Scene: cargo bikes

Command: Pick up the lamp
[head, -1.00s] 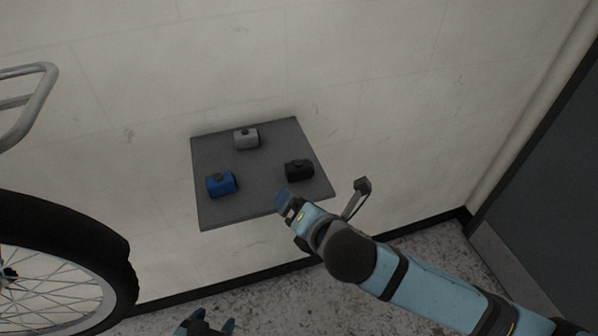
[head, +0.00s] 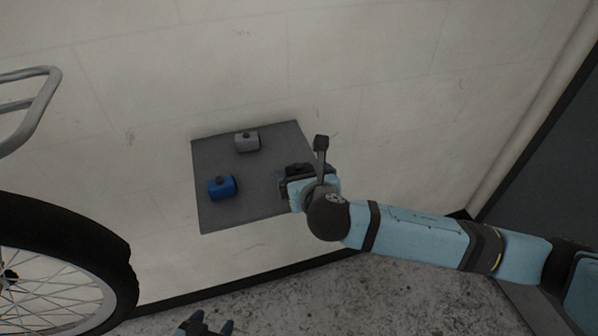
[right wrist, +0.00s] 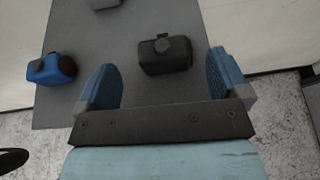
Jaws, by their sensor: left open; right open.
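Three small box-shaped lamps, each with a knob, rest on a square grey board (head: 262,203) against the wall. The blue lamp (head: 222,187) is at the left and the grey lamp (head: 247,141) at the back. The black lamp (head: 298,168) is at the right, partly hidden by my right gripper. In the right wrist view the black lamp (right wrist: 166,54) lies just beyond and between the open blue fingers of my right gripper (right wrist: 168,80), not held. The blue lamp (right wrist: 52,69) is left of the fingers. My left gripper (head: 207,325) is open and empty at the bottom edge.
A bicycle wheel (head: 62,205) and a metal rack (head: 42,100) stand at the left. A dark door (head: 545,190) is at the right. The speckled floor (head: 370,300) below the board is clear.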

